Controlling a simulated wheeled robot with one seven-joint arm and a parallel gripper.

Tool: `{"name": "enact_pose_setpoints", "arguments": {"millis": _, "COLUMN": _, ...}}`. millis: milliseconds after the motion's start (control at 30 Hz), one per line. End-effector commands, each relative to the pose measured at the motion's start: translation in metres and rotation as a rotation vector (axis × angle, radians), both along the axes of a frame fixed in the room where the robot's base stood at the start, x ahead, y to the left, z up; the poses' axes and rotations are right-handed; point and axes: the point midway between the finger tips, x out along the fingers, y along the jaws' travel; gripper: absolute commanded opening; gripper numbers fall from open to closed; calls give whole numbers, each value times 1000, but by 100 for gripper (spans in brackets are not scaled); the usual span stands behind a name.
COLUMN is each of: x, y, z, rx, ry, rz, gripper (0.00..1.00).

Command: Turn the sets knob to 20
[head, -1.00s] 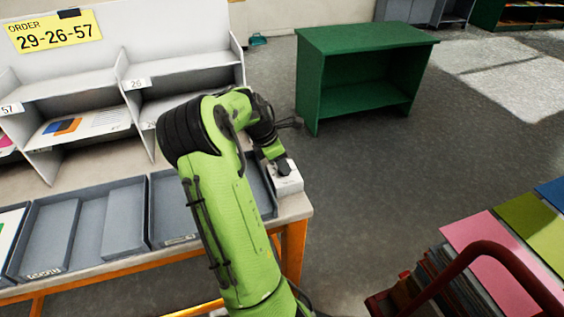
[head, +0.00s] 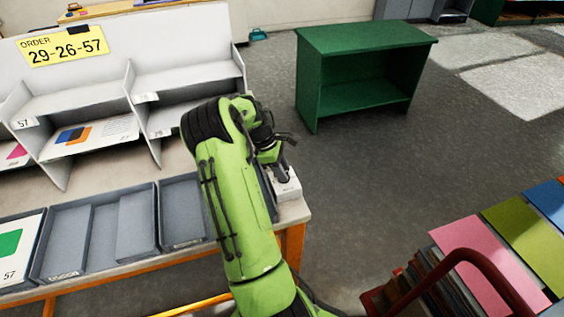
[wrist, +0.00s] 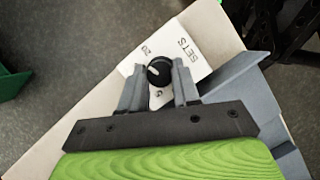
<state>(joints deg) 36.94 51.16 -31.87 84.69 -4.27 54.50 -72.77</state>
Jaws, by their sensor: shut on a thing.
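The sets knob (wrist: 158,71) is round and black with a white pointer line. It sits on a white box (wrist: 194,53) marked "SETS", with "20" at the upper left and "5" below the knob. The pointer leans up and left, toward the 20 side; I cannot tell its exact setting. My gripper (wrist: 158,78) is shut on the knob, with one grey finger on each side. In the head view the white box (head: 287,188) stands at the table's right end, and my arm partly hides it; the knob is not clear there.
Grey trays (head: 137,222) line the table's front beside the box. A shelf rack (head: 190,77) with an order card "29-26-57" (head: 62,46) stands behind. A green cabinet (head: 308,85) stands on the floor beyond. A red-railed cart (head: 468,254) with coloured sheets is at lower right.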

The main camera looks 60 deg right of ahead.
Motion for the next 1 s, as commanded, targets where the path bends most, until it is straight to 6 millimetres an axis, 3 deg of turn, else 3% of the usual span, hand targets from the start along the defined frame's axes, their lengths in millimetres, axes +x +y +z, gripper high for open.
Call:
{"name": "enact_pose_setpoints", "arguments": {"millis": 400, "x": 0, "y": -2, "z": 1, "rx": 0, "ry": -1, "rz": -248, "gripper": 1}}
{"name": "enact_pose_setpoints", "arguments": {"millis": 1000, "x": 1, "y": -2, "z": 0, "rx": -2, "ry": -1, "rz": -306, "gripper": 1}}
